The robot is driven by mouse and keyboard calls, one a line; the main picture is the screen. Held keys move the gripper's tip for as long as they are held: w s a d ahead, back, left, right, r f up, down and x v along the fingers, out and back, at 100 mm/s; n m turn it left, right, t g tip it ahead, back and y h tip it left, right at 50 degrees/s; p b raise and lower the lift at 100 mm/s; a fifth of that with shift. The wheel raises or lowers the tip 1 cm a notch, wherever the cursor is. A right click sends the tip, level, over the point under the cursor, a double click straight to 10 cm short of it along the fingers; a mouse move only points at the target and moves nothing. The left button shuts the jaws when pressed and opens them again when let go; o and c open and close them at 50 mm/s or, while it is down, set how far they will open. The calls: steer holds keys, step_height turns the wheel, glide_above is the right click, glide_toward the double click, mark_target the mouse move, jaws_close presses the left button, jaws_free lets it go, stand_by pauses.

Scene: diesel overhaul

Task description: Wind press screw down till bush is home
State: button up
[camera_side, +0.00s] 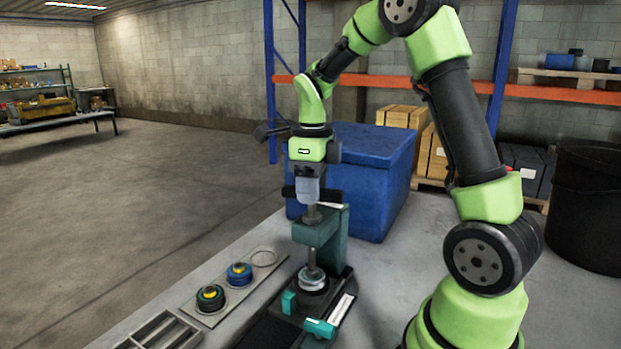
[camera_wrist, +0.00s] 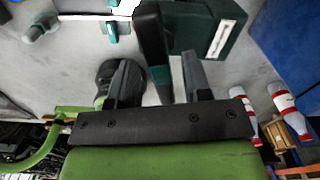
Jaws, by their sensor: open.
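The green press (camera_side: 318,232) stands on the bench in the side view. Its screw head (camera_side: 312,215) shows above the frame, and the ram (camera_side: 314,259) comes down below it. A pale ringed part (camera_side: 313,281) sits under the ram; I cannot tell the bush apart from its seat. My gripper (camera_side: 310,203) points down right over the screw head. In the wrist view my gripper (camera_wrist: 160,72) has its fingers spread, with a dark bar (camera_wrist: 153,50) between them in the picture. I cannot tell whether the fingers touch the screw. The green press body (camera_wrist: 212,28) shows beyond.
A pale board (camera_side: 214,306) left of the press carries two round dark parts, one with a blue band (camera_side: 239,274) and one with a green-yellow top (camera_side: 210,297). A grey divided tray (camera_side: 165,334) is at the front. A blue bin (camera_side: 372,165) stands behind.

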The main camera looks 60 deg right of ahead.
steer(key=shift+r, duration=0.1)
steer(key=shift+r, duration=2.65)
